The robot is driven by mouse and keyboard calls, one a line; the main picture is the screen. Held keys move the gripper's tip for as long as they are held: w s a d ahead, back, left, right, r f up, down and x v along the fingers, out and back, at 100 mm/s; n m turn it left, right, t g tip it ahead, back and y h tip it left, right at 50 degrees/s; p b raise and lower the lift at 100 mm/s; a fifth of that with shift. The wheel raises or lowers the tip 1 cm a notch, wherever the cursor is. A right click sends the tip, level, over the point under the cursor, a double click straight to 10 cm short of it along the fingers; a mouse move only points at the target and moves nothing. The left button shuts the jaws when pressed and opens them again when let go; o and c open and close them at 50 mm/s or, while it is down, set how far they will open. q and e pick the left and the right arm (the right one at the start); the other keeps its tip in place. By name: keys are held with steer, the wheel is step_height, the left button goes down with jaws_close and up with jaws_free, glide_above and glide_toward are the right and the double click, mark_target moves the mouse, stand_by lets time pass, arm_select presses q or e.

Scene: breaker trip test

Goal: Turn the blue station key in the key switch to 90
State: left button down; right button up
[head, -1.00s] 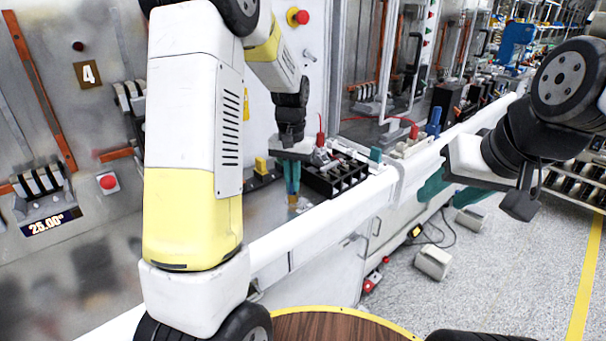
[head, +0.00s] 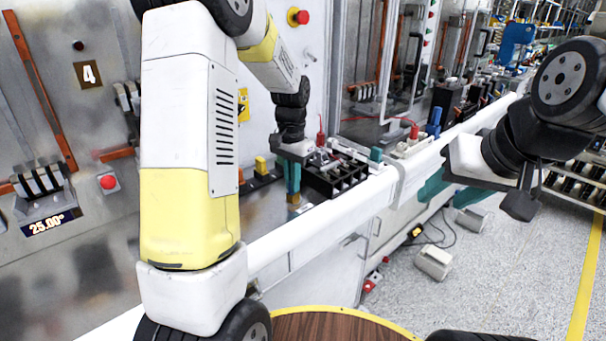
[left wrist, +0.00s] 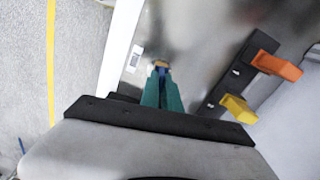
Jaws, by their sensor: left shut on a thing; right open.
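My left gripper (head: 293,186) points down at the steel bench top, its teal fingers closed together. In the left wrist view the fingers (left wrist: 161,92) are shut on a small blue piece, the station key (left wrist: 162,71), mostly hidden between them. A small brass-coloured part, apparently the key switch (left wrist: 161,63), shows just beyond the fingertips; it also shows below them in the head view (head: 294,198). The key's angle cannot be read. My right gripper (head: 450,190) is open and empty, in front of the bench at the right, its teal fingers apart.
A black compartment tray (head: 335,178) stands right of my left gripper. A yellow handle (left wrist: 239,108) and an orange handle (left wrist: 277,65) stick out from a black strip nearby. A red stop button (head: 300,17) is on the wall. A digital display (head: 50,223) reads about 25.00°.

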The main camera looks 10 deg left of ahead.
arm_select(q)
steer(key=c, duration=1.5)
jaws_free()
steer(key=shift+r, duration=0.1)
step_height(320, 180, up, 8)
steer(key=shift+f, duration=0.15)
steer(key=s+d+r+n+t+h, duration=0.1)
steer(key=s+r+n+t, duration=0.1)
steer(key=s, duration=0.9)
steer(key=s+d+r+n+t+h, duration=0.1)
steer(key=s+r+t, duration=0.3)
steer(key=s, duration=0.7)
step_height(320, 180, up, 2)
steer(key=shift+s+n, duration=0.4)
steer(key=shift+n, duration=0.5)
